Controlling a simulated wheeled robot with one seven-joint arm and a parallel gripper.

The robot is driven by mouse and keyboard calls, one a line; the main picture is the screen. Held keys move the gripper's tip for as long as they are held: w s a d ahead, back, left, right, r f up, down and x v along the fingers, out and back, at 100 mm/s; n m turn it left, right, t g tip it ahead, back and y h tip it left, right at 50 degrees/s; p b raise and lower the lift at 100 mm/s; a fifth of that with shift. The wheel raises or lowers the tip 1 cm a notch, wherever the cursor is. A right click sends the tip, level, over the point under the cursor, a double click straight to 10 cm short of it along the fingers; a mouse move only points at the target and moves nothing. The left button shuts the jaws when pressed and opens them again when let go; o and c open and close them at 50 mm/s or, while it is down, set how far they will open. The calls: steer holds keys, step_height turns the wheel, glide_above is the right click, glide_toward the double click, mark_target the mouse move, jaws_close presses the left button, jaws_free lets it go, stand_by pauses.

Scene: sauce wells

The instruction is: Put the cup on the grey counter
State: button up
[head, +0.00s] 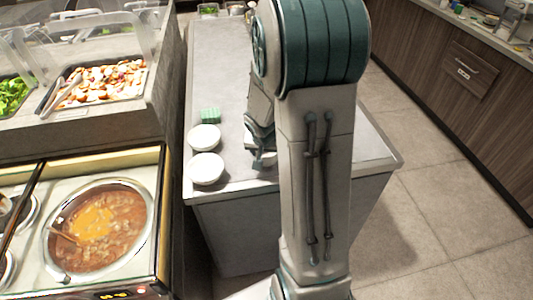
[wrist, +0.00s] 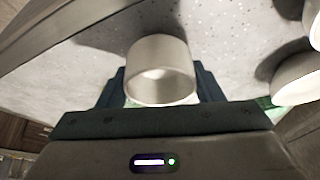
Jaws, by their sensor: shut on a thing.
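My gripper (wrist: 160,88) is shut on a pale grey, round cup (wrist: 160,65), with one dark finger on each side of it in the wrist view. The cup's open rim shows there, and the speckled grey counter (wrist: 215,20) lies behind it. In the head view my gripper (head: 262,150) is low over the near part of the grey counter (head: 235,80), just right of two white bowls. My arm hides much of that area, and I cannot make out the cup there. Whether the cup touches the counter I cannot tell.
Two white bowls, the back one (head: 204,138) and the front one (head: 206,169), stand close to my gripper's left. A green sponge-like block (head: 210,115) lies behind them. A soup pot (head: 100,228) and food trays (head: 98,84) are left. The counter's middle is clear.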

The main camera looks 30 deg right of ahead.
steer(key=shift+f, duration=0.35)
steer(key=shift+f, duration=0.15)
steer(key=o, duration=1)
